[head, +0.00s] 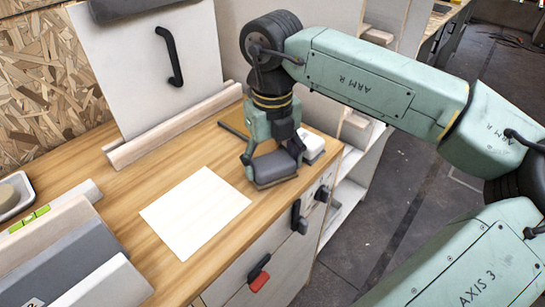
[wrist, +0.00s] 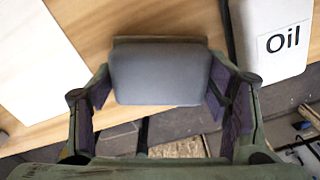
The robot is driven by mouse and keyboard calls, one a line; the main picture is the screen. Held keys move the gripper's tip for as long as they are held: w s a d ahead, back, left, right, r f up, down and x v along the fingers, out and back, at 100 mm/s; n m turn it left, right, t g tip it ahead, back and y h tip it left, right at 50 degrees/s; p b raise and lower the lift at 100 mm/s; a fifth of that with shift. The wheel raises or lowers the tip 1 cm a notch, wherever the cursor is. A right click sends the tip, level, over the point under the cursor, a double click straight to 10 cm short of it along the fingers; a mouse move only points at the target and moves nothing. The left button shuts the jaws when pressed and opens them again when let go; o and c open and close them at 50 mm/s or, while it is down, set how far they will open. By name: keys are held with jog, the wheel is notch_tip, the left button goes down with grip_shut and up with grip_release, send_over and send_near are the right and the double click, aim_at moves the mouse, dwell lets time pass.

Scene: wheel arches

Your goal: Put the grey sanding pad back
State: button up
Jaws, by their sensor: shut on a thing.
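The grey sanding pad (head: 275,167) is a rounded grey block with a thin brownish layer along one edge. My gripper (head: 272,163) points down and is shut on the pad, with a finger at each side of it. In the wrist view the pad (wrist: 160,72) fills the space between the two dark finger pads of my gripper (wrist: 160,90). The pad is over the wooden worktop (head: 160,170) near its right front edge. I cannot tell whether it touches the wood.
A white container marked "Oil" (wrist: 275,45) stands close to the right of my gripper. A white sheet (head: 195,212) lies on the worktop. A white panel (head: 150,60) leans at the back. Boards, a green level (head: 28,219) and a white tray (head: 22,190) are at left.

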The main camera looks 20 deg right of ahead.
aim_at(273, 160)
jog(key=shift+f, duration=0.2)
jog(key=o, duration=1.1)
notch_tip(273, 160, up, 12)
jog(key=p, duration=0.3)
jog(key=shift+r+p, duration=0.2)
jog(key=shift+p, duration=0.2)
